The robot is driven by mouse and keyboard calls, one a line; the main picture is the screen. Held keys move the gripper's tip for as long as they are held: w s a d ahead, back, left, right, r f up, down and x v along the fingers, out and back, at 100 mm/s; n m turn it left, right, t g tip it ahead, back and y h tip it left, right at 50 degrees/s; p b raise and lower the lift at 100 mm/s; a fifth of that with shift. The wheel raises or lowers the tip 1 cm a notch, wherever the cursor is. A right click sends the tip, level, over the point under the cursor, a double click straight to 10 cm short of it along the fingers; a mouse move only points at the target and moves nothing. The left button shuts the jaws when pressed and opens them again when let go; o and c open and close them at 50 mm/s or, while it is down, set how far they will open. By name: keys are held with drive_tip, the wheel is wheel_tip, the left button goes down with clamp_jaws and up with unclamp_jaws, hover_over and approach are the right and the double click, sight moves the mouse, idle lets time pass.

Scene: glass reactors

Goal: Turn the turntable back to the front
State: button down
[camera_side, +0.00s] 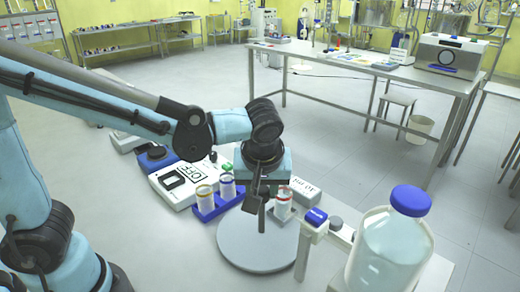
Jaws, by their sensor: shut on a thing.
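The turntable (240,246) is a round, light grey disc at the lower middle, left of the white stand. My gripper (262,222) points down over the disc, its dark fingers near the disc's middle. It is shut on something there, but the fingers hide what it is. A vial with a white body and a red band (283,207) stands just right of the fingers, by a blue holder. I cannot tell whether that holder rests on the disc.
A blue rack with two capped vials (216,200) sits left of the disc, beside a white device marked OFF (182,183). A lettered grey box (304,192) is behind right. A large blue-capped bottle (388,255) stands close at the right.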

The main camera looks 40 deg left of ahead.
idle(0.3)
drive_tip(key=c, duration=0.8)
unclamp_jaws()
drive_tip(key=shift+o, duration=0.2)
drive_tip(key=v, duration=1.2)
drive_tip(key=shift+a, duration=0.15)
drive_tip(key=s+a+f+m+t+h, duration=0.3)
drive_tip(key=a+f+m, duration=0.6)
drive_tip(key=a, duration=0.3)
drive_tip(key=shift+t, duration=0.4)
